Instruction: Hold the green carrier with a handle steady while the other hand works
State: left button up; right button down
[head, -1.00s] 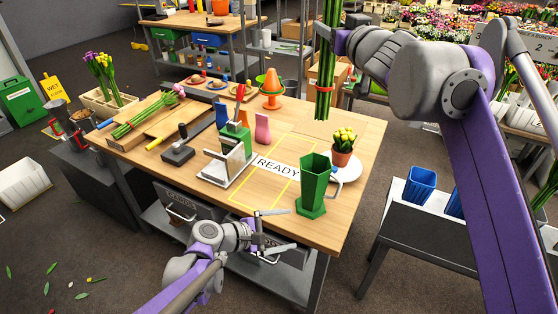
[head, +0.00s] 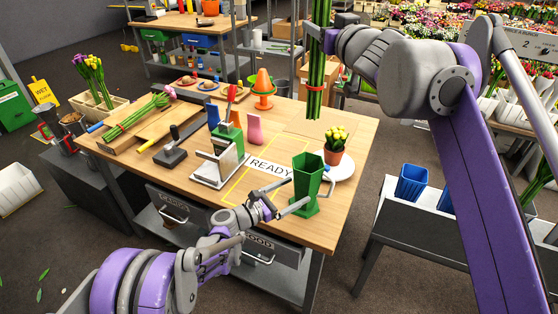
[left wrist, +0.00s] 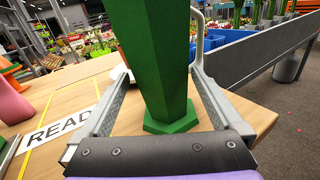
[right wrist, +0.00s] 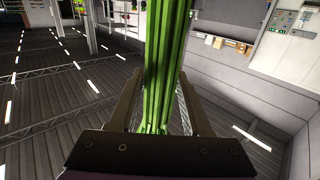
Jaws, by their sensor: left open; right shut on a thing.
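The green carrier (head: 306,186) is a tall six-sided vase on a wide foot, upright near the table's front right edge. A pale handle (left wrist: 197,32) shows beside it in the left wrist view. My left gripper (head: 284,199) is open just left of the carrier. In the left wrist view its fingers (left wrist: 155,75) appear on either side of the carrier, with gaps showing; contact cannot be made out. My right gripper (head: 320,40) is shut on a bunch of long green stems (head: 317,70) with a red band, held upright above the table. Its top is out of view.
The READY label (head: 270,167) lies left of the carrier.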

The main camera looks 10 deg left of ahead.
aim_at(319, 73)
pick_arm(q)
jog(key=x, duration=0.5)
jog(key=c, duration=1.1)
jog(key=shift+o, duration=0.2)
dwell(0.4)
pick_arm(e)
jog(key=f, duration=0.9)
jog(key=shift+s+f, duration=0.2)
jog(key=shift+f, duration=0.05)
